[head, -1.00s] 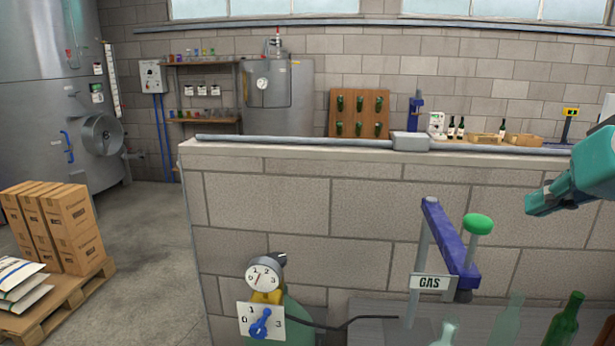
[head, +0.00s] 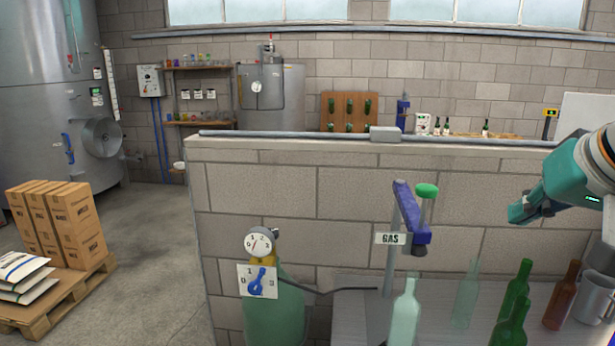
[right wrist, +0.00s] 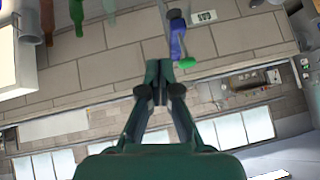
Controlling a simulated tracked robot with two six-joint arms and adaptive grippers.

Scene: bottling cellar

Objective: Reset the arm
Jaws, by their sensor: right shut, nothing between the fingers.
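My right gripper (head: 517,212) comes in from the right edge in the head view, held in the air in front of the block wall. It is teal, shut and empty. Its fingers meet in the middle of the right wrist view (right wrist: 157,88), with nothing between them. My left gripper is not in the head view.
A low block wall (head: 260,190) crosses ahead. The blue gas stand (head: 413,212) with a green knob rises from a grey bench (head: 345,310) holding several bottles, such as a clear one (head: 404,315). A gas cylinder (head: 275,310) stands left of it. Boxes (head: 60,220) sit on a pallet at left.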

